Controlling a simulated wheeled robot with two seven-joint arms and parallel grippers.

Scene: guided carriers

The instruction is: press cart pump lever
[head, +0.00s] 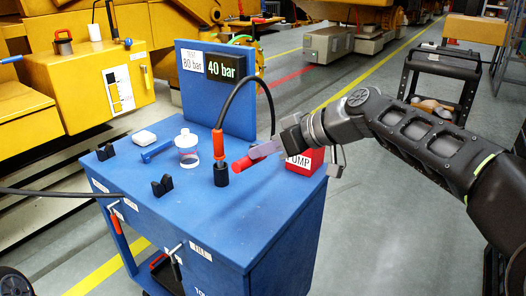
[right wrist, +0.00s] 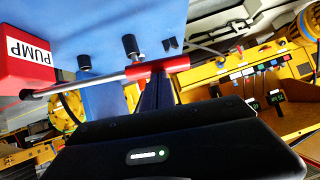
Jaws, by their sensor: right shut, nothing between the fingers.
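The blue cart (head: 120,180) stands in front of me. Its red pump block (head: 304,163), marked PUMP, is at the right end of the top and also shows in the right wrist view (right wrist: 25,65). The pump lever is a metal rod (right wrist: 90,84) with a red grip (head: 242,164), lying near level in the head view. My right gripper (head: 264,150) is shut and empty, its fingertips at the red grip (right wrist: 158,68). I cannot tell whether they touch it. The gripper hides part of the rod in the head view. My left gripper is out of view.
The cart's panel (head: 200,105) reads TEST 80 bar, and its display (head: 226,69) reads 40 bar. A black hose (head: 268,90) arches to an orange fitting (head: 218,145) beside the lever. A white-lidded jar (head: 187,150) and black holders stand left. A dark trolley (head: 440,65) stands behind right.

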